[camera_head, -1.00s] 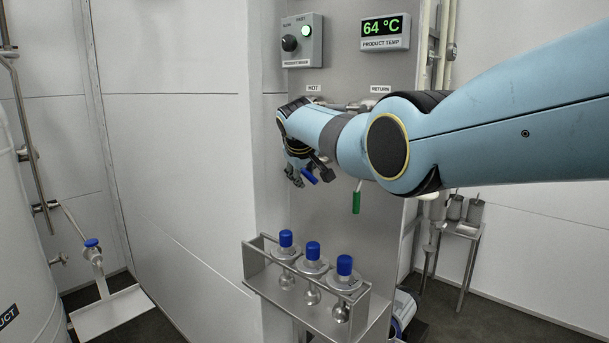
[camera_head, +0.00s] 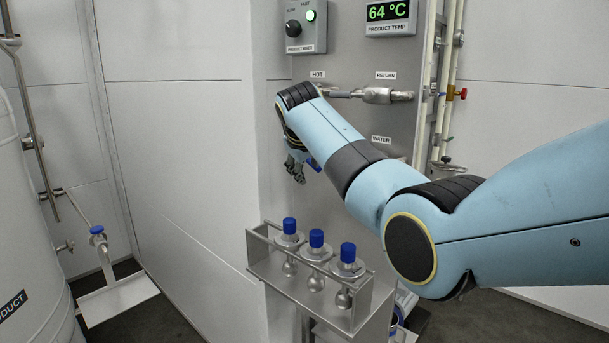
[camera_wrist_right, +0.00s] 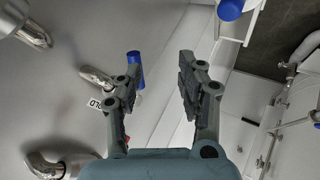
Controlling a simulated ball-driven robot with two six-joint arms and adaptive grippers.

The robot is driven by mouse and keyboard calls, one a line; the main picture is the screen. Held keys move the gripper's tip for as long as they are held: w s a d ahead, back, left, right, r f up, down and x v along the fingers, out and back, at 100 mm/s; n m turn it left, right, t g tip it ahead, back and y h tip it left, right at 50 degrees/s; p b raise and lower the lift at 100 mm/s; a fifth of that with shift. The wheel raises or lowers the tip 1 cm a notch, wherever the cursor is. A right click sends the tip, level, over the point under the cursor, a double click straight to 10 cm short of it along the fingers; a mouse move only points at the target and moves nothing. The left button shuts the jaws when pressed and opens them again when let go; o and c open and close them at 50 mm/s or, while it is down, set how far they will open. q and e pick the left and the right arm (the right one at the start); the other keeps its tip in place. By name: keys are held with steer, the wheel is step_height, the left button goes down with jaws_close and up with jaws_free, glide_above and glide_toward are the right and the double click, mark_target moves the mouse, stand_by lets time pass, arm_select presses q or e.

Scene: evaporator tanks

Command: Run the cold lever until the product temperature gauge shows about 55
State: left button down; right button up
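The product temperature gauge (camera_head: 389,11) reads 64 °C at the top of the panel. The cold lever, with a blue handle (camera_head: 314,164), shows just right of my right gripper (camera_head: 297,174), partly hidden by it. In the right wrist view the blue handle (camera_wrist_right: 136,68) lies by the left fingertip, beside a partly hidden label (camera_wrist_right: 96,104). My right gripper (camera_wrist_right: 160,64) is open there, its fingers apart and nothing between them. I cannot tell whether the left finger touches the handle. My left gripper is not in view.
A rack (camera_head: 300,286) with several blue-capped bottles stands below the gripper. A control box (camera_head: 306,28) with a black knob and lit green lamp is above. Pipes (camera_head: 438,100) run along the panel's right side. My right arm hides the lower panel.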

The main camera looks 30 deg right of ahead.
steer(key=s+a, duration=0.3)
steer(key=s, duration=0.2)
steer(key=shift+s+r, duration=0.15)
steer(key=shift+s, duration=0.1)
steer(key=shift+a, duration=0.1)
stand_by(7.2)
